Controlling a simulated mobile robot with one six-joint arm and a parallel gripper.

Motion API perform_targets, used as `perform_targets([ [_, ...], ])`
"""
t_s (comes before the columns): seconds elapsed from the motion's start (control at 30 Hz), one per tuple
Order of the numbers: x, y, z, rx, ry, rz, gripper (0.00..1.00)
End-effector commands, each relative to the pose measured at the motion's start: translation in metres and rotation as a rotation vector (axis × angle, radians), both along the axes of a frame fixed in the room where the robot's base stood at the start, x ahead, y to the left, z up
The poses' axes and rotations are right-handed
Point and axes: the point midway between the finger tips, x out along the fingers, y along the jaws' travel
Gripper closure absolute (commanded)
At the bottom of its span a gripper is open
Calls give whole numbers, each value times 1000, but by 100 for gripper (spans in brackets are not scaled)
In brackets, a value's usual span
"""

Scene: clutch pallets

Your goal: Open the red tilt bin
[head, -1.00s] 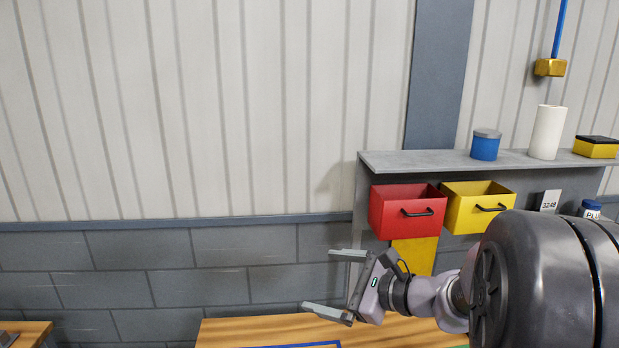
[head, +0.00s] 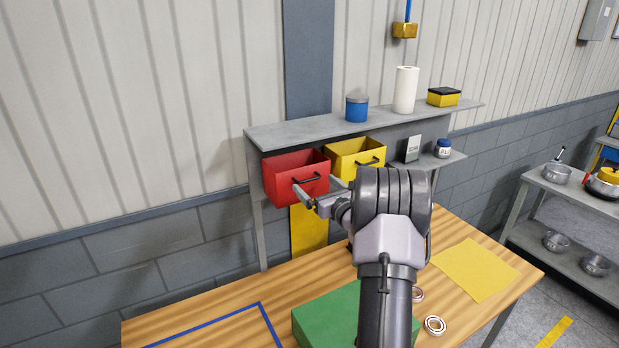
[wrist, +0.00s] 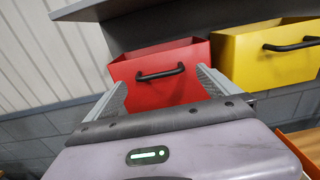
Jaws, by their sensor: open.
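The red tilt bin (head: 288,174) hangs under the grey shelf above the workbench, with its top edge and a little of its inside showing. Its black bar handle (head: 307,179) is on the front face. In the wrist view the red bin (wrist: 165,92) is straight ahead, its handle (wrist: 160,73) between the lines of my two fingers. My gripper (head: 312,190) is open and empty in front of the bin's lower front, close to the handle. I cannot tell whether a finger touches the bin. My arm hides part of the area below and right of it.
A yellow bin (head: 352,157) hangs right beside the red one. The grey shelf (head: 300,131) above carries a blue canister (head: 356,107), a paper roll (head: 405,90) and a yellow-black box (head: 443,97). A green block (head: 325,318) and rings lie on the wooden bench (head: 190,322).

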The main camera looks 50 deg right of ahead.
Motion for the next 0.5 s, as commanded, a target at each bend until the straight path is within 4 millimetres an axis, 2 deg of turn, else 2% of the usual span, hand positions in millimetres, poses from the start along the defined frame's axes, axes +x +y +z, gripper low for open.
perform_targets([
  [0.1, 22, -6, 1, -1, -1, 2, 0],
  [0.2, 33, -10, 1, 0, 0, 1, 0],
  [0.5, 41, -13, 0, -1, 0, 1, 0],
])
